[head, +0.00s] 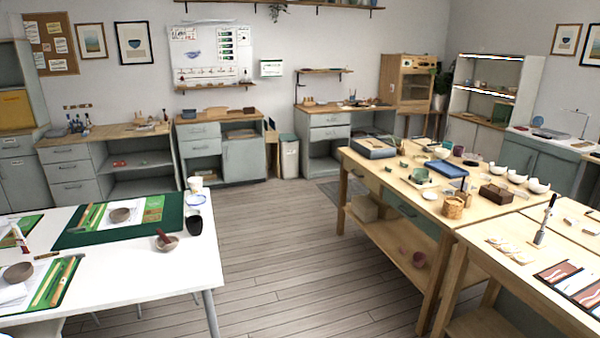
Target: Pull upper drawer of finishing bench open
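Several benches with drawers show in the head view, and no label tells which is the finishing bench. Along the back wall, a left bench (75,180) has grey-green drawers in a stack. A middle bench (200,138) has drawers on its left side. A right bench (327,127) has two drawers under its wooden top, above an open space. The upper drawer (330,119) of the right bench looks shut. A long wooden table (350,205) at the right also has drawer fronts under its top. Neither of my grippers is in view.
A white table (130,280) with green mats and bowls stands at the front left. The wooden table at the right holds bowls, boxes and tools. Clear plank floor (280,225) runs between them to the back benches. A bin (289,158) stands between two benches.

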